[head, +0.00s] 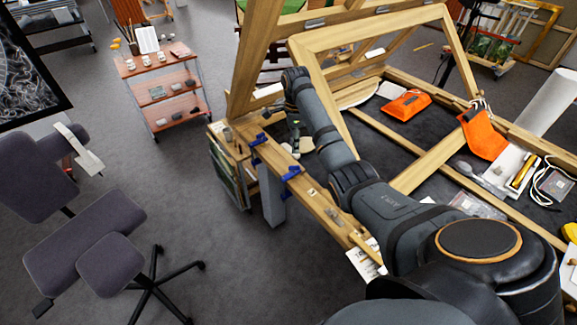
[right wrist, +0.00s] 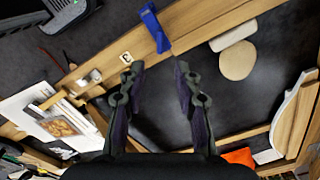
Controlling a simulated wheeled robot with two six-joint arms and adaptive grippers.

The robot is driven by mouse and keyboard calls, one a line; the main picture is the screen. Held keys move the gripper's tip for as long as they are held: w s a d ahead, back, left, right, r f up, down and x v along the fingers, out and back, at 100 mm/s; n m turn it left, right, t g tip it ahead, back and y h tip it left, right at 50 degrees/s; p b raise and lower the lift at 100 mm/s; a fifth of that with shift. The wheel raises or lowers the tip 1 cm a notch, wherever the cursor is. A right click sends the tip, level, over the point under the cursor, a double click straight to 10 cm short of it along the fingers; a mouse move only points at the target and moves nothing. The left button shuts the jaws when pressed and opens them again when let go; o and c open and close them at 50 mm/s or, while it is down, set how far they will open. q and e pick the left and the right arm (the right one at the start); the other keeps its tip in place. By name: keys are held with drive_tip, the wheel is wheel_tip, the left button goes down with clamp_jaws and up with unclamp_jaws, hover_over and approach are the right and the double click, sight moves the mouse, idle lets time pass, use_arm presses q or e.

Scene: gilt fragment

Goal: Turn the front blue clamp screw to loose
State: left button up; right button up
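Two blue clamps sit on the near wooden beam in the head view: the front blue clamp (head: 291,173) and one farther back (head: 257,140). A blue clamp, seemingly the front one, shows at the top of the right wrist view (right wrist: 155,30), on the beam's edge. My right gripper (head: 296,148) is beside the beam, to the right of the clamps in the head view. In the right wrist view its two fingers (right wrist: 160,68) are apart with nothing between them. The clamp lies just beyond the fingertips, not touching. The clamp's screw cannot be made out clearly. My left gripper is not in view.
A card with a photo (right wrist: 62,125) lies by the beam. A chair (head: 85,230) and a trolley (head: 160,92) stand left; floor between is clear.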

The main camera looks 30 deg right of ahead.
sight(294, 166)
wheel_tip(294, 166, down, 10)
drive_tip(key=shift+f+p, duration=0.25)
drive_tip(key=shift+p, duration=0.8)
clamp_jaws()
